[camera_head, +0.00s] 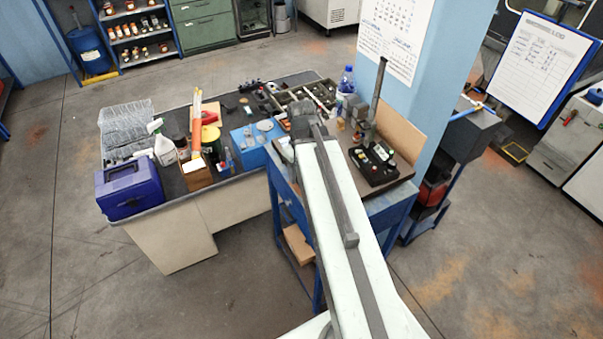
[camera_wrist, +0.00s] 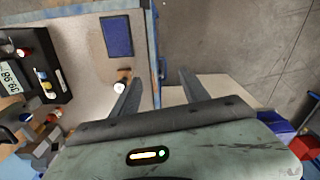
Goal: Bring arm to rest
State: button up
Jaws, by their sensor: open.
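My arm reaches away from me over the blue workbench in the head view, and my gripper (camera_head: 300,108) is at its far end, near the bench's left edge. In the wrist view my gripper (camera_wrist: 158,85) is open, its two dark fingers apart with nothing between them. The fingers lie over the bench edge. A small white-topped cylinder (camera_wrist: 122,86) stands on the bench beside the left finger; I cannot tell whether they touch. A dark blue pad (camera_wrist: 116,36) lies flat further along the bench.
The cluttered desk to the left holds a blue case (camera_head: 130,190), a spray bottle (camera_head: 163,146) and several containers. A blue pillar (camera_head: 445,75) rises behind. Floor is open at front left.

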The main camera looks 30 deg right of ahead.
dwell(0.4)
jog(key=a+f+m+b, duration=0.1)
jog(key=a+f+b, duration=0.7)
jog(key=f+b, duration=0.3)
jog(key=a+f+b, duration=0.9)
jog(key=f+b, duration=0.2)
jog(key=shift+s+m+g, duration=0.3)
jog(key=shift+m, duration=0.1)
jog(key=shift+d, duration=0.1)
dwell(0.8)
